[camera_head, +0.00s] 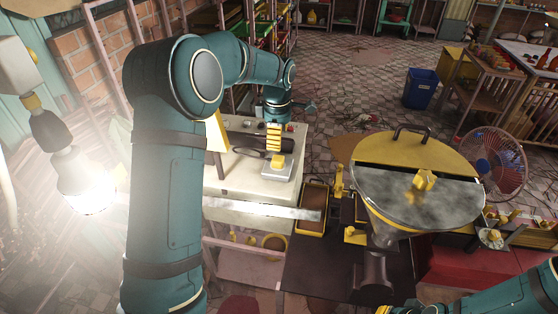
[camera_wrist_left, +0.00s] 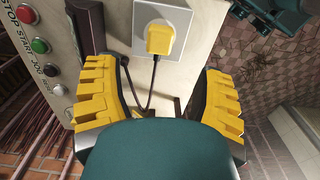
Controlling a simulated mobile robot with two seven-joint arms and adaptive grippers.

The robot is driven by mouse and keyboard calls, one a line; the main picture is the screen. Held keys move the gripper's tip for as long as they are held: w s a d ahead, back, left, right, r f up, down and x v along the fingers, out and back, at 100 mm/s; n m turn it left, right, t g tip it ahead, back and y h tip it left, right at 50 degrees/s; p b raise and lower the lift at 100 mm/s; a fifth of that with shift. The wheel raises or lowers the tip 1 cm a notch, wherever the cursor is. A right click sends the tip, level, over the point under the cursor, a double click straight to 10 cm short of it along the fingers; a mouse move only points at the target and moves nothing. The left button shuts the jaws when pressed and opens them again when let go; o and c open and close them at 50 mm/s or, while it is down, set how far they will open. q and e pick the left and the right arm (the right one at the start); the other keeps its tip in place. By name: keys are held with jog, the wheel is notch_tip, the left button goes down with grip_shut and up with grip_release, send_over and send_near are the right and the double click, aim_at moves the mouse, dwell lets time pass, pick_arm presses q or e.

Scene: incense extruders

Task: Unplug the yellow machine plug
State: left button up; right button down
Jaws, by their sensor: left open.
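The yellow plug (camera_wrist_left: 159,39) sits in a pale square socket plate (camera_wrist_left: 178,17) on the cream machine (camera_wrist_left: 118,22). A dark cord runs down from it. In the head view the yellow plug (camera_head: 278,161) shows on its plate on top of the machine (camera_head: 240,187). My left gripper (camera_wrist_left: 160,98) is open, its two ridged yellow fingers apart. In the wrist view the plug lies beyond the fingertips, between their lines, and nothing is held. In the head view my left gripper (camera_head: 274,137) is just behind the plug. My right gripper (camera_head: 398,309) shows only partly at the bottom edge.
Control buttons, including a red one (camera_wrist_left: 26,14) and a green one (camera_wrist_left: 40,46), line the panel beside the socket. A large round yellow-rimmed metal hopper (camera_head: 390,186) stands to the right. A fan (camera_head: 496,160) and blue bin (camera_head: 420,88) are farther away.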

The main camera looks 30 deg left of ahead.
aim_at(278, 158)
pick_arm(q)
jog(key=shift+f, duration=0.6)
jog(key=shift+f+b, duration=2.3)
jog(key=shift+f, duration=1.6)
grip_shut()
jog(key=shift+r+p, duration=0.2)
jog(key=shift+p, duration=0.15)
jog(key=shift+r+p, duration=1.95)
jog(key=shift+r, duration=0.9)
